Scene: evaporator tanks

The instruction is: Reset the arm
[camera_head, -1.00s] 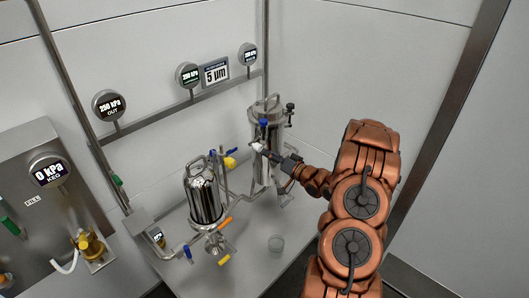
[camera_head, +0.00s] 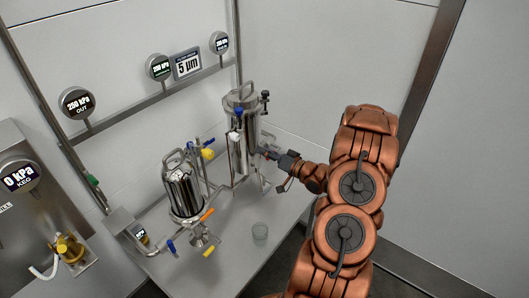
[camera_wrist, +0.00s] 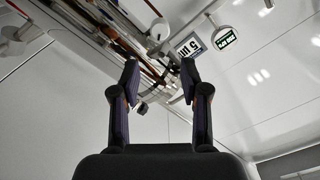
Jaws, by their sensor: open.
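My gripper (camera_head: 268,152) is at the end of my orange-brown arm, just right of the tall steel filter housing (camera_head: 243,130) in the head view. I cannot tell whether it touches the housing. In the wrist view my gripper (camera_wrist: 160,85) has its two dark fingers apart with nothing between them. Beyond the fingers are steel pipework and the white "5 µm" sign (camera_wrist: 190,48), seen tilted.
A shorter steel tank (camera_head: 184,193) with orange, blue and yellow valve handles stands front left of the housing. Gauges line the wall rail (camera_head: 150,95). Open floor lies right of my arm.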

